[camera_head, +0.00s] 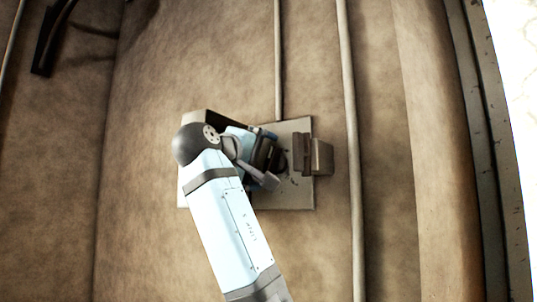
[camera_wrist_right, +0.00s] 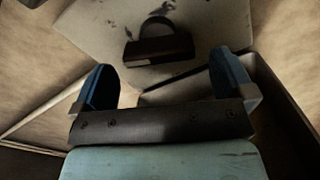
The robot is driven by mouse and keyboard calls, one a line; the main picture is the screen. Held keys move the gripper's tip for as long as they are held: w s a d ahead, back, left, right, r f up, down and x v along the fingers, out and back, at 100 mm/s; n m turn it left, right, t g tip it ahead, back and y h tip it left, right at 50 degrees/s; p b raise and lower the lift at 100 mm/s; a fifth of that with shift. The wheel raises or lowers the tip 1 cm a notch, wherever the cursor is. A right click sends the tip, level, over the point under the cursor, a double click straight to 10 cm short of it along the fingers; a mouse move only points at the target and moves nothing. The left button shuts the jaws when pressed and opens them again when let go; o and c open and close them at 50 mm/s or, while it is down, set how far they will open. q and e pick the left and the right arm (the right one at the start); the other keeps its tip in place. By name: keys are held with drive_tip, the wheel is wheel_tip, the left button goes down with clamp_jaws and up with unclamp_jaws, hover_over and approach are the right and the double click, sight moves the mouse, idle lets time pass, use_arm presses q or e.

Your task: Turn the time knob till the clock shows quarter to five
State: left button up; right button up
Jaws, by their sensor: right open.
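A grey plate (camera_head: 297,197) is fixed on the wall, and it fills the upper middle of the right wrist view (camera_wrist_right: 215,25). A dark bar-shaped fitting with a rounded part behind it, which looks like the knob (camera_wrist_right: 158,48), stands out from the plate. My right gripper (camera_head: 268,158) is in front of the plate. Its two blue fingers are wide apart in the right wrist view (camera_wrist_right: 162,70), with the fitting beyond them and nothing held. No clock face or hands can be made out; my arm covers part of the plate. My left gripper is not in view.
A brown block (camera_head: 321,156) juts from the plate's right side. An open-edged box (camera_head: 209,117) sits at the plate's left, partly behind my arm. Vertical pipes (camera_head: 348,100) run along the wall beside and above the plate.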

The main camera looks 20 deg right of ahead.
sight(266, 161)
drive_tip(key=x, duration=0.2)
drive_tip(key=shift+w+d+r+p, duration=0.1)
drive_tip(key=shift+w+d+p, duration=0.2)
drive_tip(key=shift+p, duration=0.1)
drive_tip(key=shift+d, duration=0.15)
drive_tip(key=c, duration=0.9)
